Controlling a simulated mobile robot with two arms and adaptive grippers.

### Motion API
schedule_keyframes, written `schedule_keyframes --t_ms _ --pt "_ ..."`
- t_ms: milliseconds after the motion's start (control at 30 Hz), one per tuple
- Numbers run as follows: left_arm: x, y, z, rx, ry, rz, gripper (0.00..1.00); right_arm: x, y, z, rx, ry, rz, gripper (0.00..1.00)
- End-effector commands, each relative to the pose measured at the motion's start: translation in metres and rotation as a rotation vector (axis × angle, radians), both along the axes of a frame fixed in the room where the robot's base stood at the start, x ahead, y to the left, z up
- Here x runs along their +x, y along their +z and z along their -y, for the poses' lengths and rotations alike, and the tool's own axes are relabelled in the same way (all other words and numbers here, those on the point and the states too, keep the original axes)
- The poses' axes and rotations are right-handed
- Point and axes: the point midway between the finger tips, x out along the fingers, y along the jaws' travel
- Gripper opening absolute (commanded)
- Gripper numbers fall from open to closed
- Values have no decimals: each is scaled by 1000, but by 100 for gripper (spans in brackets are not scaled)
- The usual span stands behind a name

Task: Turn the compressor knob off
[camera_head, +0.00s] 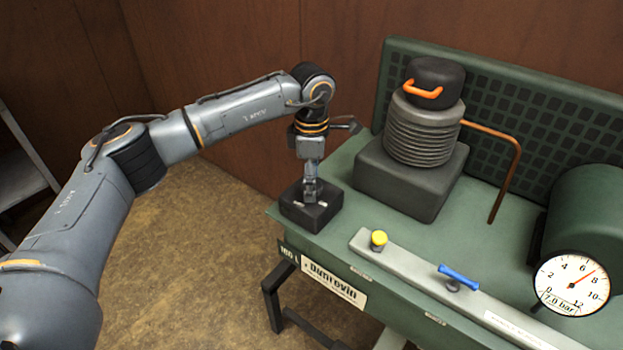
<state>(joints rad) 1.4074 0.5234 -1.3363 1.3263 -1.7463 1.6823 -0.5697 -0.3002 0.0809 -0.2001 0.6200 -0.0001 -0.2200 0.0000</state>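The green compressor (385,240) stands at the right. A small black box (322,216) with pale marks on top sits at its left front corner. My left gripper (310,193) points straight down over this box, its fingers close together at or just above the top. The fingers cover the middle of the box, so the knob there is hidden and I cannot tell whether they grip it. My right gripper is not in view.
A gauge (572,285) reads about 7 bar. The ribbed pump (421,133) and a copper pipe (506,178) stand behind. Floor at left is clear.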

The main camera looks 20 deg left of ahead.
Motion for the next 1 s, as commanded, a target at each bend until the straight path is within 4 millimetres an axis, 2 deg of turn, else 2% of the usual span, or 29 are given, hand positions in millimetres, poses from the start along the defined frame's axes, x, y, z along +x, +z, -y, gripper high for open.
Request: schedule_keyframes --t_ms 233,367,700,800,1000 --pt "1 9 0 -2 1 2 67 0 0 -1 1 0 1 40" --pt "1 30 0 -1 1 5 67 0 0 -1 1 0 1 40" --pt "0 99 0 -1 1 2 67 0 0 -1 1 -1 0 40" --pt "0 111 1 -1 0 1 67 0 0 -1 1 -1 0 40" --pt "0 120 0 0 0 0 67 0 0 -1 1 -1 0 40"
